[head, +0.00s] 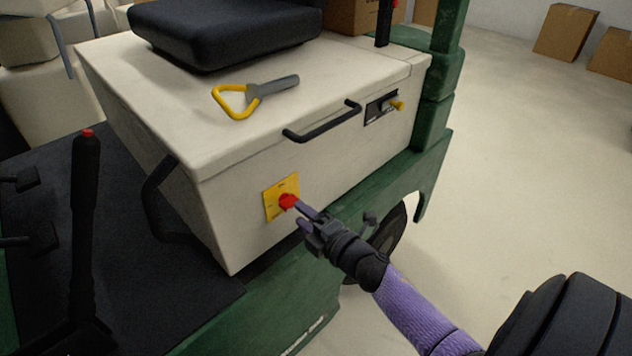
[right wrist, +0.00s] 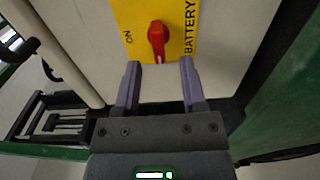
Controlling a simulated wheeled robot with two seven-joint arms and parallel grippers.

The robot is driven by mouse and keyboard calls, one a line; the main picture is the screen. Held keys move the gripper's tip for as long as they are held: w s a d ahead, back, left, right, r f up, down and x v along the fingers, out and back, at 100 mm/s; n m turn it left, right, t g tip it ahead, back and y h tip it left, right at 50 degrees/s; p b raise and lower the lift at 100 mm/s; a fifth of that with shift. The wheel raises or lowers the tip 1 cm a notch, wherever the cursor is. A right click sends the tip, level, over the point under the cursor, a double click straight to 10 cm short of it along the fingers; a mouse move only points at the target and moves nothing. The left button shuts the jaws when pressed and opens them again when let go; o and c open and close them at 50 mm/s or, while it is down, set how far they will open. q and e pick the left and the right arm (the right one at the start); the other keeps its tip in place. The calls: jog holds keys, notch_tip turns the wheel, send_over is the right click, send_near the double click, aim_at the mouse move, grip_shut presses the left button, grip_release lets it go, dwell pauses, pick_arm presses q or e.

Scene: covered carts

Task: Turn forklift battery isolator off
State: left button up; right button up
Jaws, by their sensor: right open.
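The battery isolator is a red rotary knob (head: 288,201) on a yellow plate (head: 270,206), fixed to the forklift's cream side panel. In the right wrist view the red knob (right wrist: 157,38) stands near the middle of the yellow plate (right wrist: 179,14), which reads "ON" at left and "BATTERY" at right. My right gripper (head: 304,214) is open in front of the knob. In the right wrist view its two purple fingers (right wrist: 159,82) are spread, with the knob just beyond their tips and between their lines. The fingers do not appear to grip it. My left gripper is not in view.
A black handle (head: 322,124) and a small yellow key-like part (head: 397,105) are on the panel above right. A yellow-handled tool (head: 250,95) lies on the cream cover near the black seat (head: 225,30). A black lever (head: 85,220) stands left. Open floor lies right.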

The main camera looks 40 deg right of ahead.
jog(key=s+p, duration=0.1)
jog(key=s, duration=0.6)
jog(key=shift+d, duration=0.25)
